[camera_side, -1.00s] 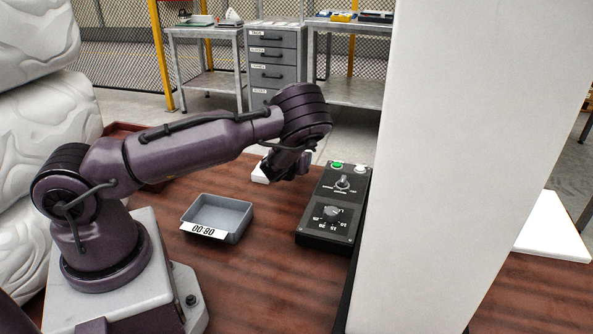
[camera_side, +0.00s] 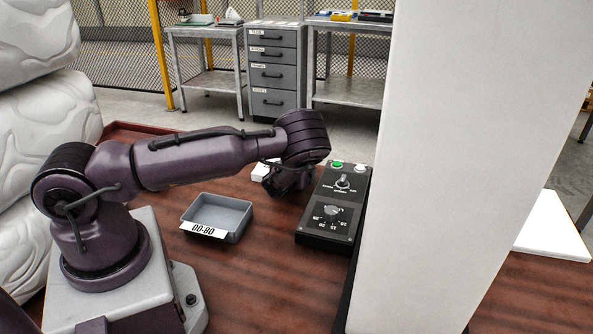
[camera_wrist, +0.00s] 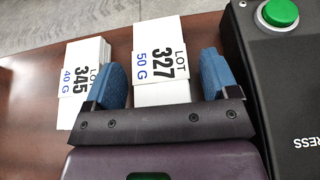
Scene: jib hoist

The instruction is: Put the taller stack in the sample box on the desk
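Two white stacks lie side by side in the wrist view. The one marked LOT 327, 50 G (camera_wrist: 161,62) is between my gripper's blue fingers; the one marked LOT 345, 40 G (camera_wrist: 84,72) is left of the left finger. The LOT 327 top looks larger, but I cannot tell the heights for certain. My gripper (camera_wrist: 163,82) is open, with a small gap right of the LOT 327 stack. In the side view my gripper (camera_side: 280,188) is low over the desk, partly hiding white stack material (camera_side: 262,170). The grey sample box (camera_side: 240,222), labelled 00-80, stands empty nearer the camera.
A black control box (camera_side: 325,228) with knobs and a green button stands just right of my gripper; it also shows in the wrist view (camera_wrist: 285,80). A large pale column (camera_side: 470,150) blocks the right of the side view. Desk (camera_side: 270,270) is clear around the sample box.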

